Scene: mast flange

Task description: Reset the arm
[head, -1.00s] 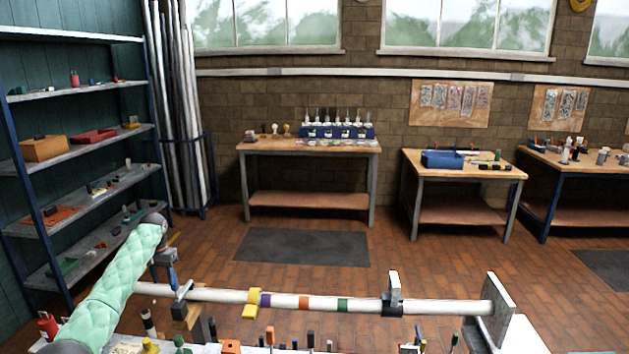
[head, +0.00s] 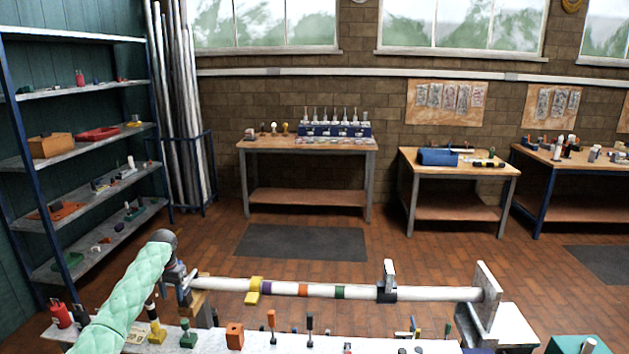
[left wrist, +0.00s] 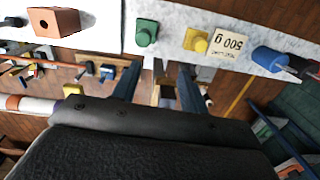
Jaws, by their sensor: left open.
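My left arm, in a green quilted sleeve, comes in from the lower left in the head view. Its gripper (head: 184,287) is beside the left end of a white horizontal mast (head: 365,292) with coloured bands. In the left wrist view the two dark blue fingers (left wrist: 158,85) are apart with nothing held between them. A piece of the mast (left wrist: 28,104) shows at the left of that view. From these views I cannot tell whether the gripper touches the mast. My right gripper is not in view.
A grey bench (head: 270,341) in front holds an orange block (head: 235,335), a green knobbed piece (head: 188,334) and a yellow one (head: 157,333). A grey plate (head: 487,298) stands at the mast's right end. Shelving (head: 75,165) is at the left. The floor (head: 400,250) beyond is open.

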